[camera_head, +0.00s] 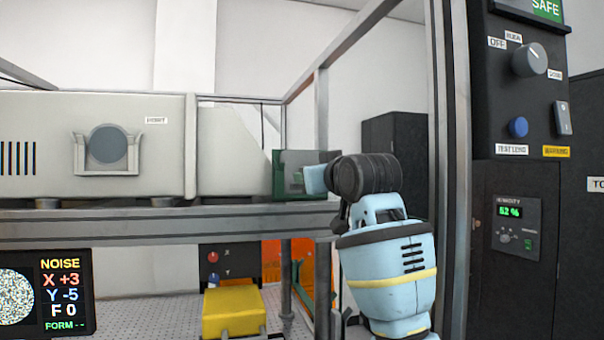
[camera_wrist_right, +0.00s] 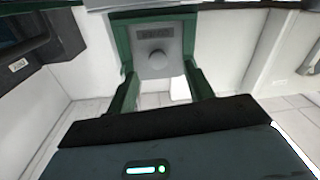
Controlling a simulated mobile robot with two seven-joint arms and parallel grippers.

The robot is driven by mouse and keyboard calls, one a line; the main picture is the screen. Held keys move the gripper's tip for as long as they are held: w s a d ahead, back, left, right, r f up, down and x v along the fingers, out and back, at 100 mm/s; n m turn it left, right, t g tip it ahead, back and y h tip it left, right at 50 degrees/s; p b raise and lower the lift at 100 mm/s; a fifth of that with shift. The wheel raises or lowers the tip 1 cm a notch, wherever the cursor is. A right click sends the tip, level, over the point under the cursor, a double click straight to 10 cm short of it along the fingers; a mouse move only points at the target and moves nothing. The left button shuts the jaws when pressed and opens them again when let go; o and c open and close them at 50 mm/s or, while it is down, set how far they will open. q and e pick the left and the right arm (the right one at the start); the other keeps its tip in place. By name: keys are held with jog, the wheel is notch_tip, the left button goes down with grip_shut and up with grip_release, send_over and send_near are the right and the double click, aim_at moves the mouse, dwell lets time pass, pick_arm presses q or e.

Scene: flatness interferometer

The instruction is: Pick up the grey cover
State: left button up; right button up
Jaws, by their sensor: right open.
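The grey cover (camera_wrist_right: 157,62) shows in the right wrist view as a flat grey plate with a round knob and a dark label, set in a dark green frame (camera_wrist_right: 122,42). In the head view the green frame (camera_head: 281,176) stands at the right end of the grey bench unit. My right gripper (camera_wrist_right: 160,88) is open and empty, its two fingers apart just in front of the plate. I cannot tell whether they touch it. In the head view my right arm hides much of this area. My left gripper is not in view.
A metal rail (camera_head: 150,222) runs along the front of the bench. A post (camera_head: 447,150) and a control panel (camera_head: 520,80) stand to the right. Below are a yellow block (camera_head: 232,312) and a noise display (camera_head: 60,290). A round grey disc (camera_head: 108,144) sits in a holder on the left.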

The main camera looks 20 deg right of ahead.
jog(key=shift+w+r, duration=0.15)
jog(key=shift+w, duration=2.5)
jog(key=c, duration=1)
jog(key=shift+r, duration=0.1)
